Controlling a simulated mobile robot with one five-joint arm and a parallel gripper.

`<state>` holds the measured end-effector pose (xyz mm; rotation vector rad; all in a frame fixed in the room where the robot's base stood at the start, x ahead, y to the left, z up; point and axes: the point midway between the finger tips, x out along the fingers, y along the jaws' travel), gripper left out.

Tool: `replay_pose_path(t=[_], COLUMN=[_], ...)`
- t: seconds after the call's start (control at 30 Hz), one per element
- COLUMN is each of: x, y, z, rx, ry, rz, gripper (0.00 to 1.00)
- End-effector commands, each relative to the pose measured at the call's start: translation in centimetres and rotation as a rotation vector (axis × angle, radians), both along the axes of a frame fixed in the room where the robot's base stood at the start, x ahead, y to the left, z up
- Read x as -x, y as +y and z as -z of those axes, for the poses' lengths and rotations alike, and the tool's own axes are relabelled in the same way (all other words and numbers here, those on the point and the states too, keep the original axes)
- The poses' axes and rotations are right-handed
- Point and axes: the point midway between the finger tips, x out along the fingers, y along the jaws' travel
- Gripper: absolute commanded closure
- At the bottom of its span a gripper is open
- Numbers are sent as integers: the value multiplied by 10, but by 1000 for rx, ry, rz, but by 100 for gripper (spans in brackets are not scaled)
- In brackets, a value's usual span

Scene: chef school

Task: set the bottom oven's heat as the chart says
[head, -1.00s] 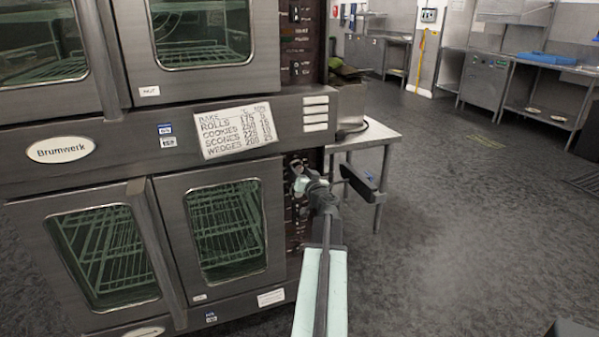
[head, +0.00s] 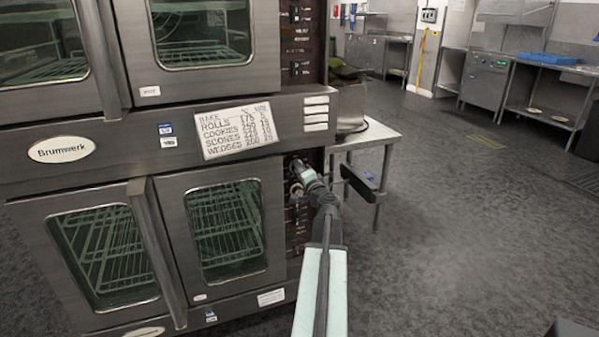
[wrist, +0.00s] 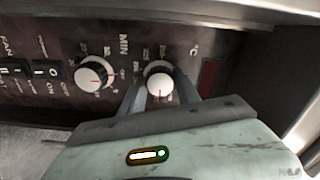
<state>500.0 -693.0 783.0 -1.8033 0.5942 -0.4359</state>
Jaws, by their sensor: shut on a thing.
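The bottom oven (head: 165,295) stands at the left with both glass doors closed. The chart (head: 238,131) is a handwritten card above it; it lists rolls, cookies, scones and wedges with °C and minutes, and the small figures are blurred. In the wrist view, the °C heat knob (wrist: 160,86) is a white-faced round dial with a red mark toward the bottom of the picture. My gripper (wrist: 160,92) is shut on this knob, one finger at each side. In the head view my gripper (head: 299,178) is at the bottom oven's control panel, partly hiding it.
The MIN knob (wrist: 94,75) is left of the heat knob, with rocker switches (wrist: 46,72) further left. A steel side table (head: 375,140) stands right of the oven. Open dark floor (head: 470,230) lies to the right.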

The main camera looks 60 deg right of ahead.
Motion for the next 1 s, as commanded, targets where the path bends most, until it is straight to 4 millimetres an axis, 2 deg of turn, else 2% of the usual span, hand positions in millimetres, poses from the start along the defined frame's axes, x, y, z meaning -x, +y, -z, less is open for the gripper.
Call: replay_pose_path(t=[1.0], x=[2], y=[-2], z=[-1], rx=[-772], ry=[-572], rz=[5], gripper=[100])
